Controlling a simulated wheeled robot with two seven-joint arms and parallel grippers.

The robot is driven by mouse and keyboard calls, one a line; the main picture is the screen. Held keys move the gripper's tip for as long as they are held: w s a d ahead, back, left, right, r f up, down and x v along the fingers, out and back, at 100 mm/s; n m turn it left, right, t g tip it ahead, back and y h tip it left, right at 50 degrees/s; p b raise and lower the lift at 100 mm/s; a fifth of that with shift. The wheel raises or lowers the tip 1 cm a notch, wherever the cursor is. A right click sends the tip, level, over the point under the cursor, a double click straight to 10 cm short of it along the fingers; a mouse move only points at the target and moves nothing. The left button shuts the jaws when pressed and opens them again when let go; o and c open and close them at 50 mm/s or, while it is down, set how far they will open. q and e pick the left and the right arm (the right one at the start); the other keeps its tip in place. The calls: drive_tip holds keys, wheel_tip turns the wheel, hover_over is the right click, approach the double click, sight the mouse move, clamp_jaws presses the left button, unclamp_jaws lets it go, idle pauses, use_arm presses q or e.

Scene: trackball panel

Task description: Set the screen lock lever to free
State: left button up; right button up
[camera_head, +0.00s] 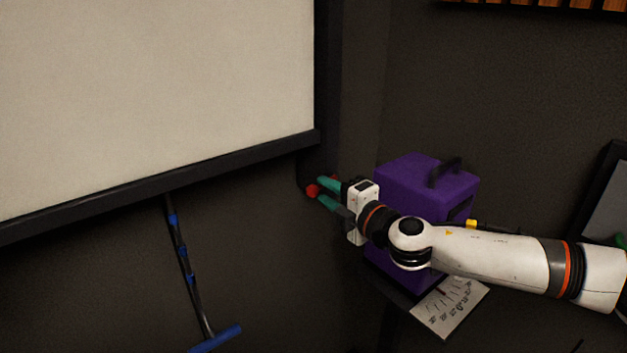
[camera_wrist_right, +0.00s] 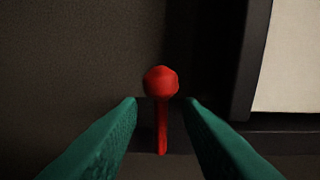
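The screen lock lever (camera_wrist_right: 161,83) is red, with a round knob on a thin stem. In the right wrist view its knob stands upper centre, just beyond the fingertips, and its stem runs down between them. In the head view the red knob (camera_head: 312,191) shows at the lower right corner of the screen frame. My right gripper (camera_head: 324,190) has green fingers spread apart around the lever, and it also shows in the right wrist view (camera_wrist_right: 161,103). A gap shows on each side of the stem. My left gripper is out of view.
A large pale screen (camera_head: 150,90) in a dark frame fills the upper left. A purple box (camera_head: 410,180) with a black handle stands close behind my right wrist. A sheet of paper (camera_head: 450,308) lies below my right arm. A dark pole with blue parts (camera_head: 183,265) hangs below the screen.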

sight(321, 188)
drive_tip(key=shift+x, duration=2.55)
clamp_jaws()
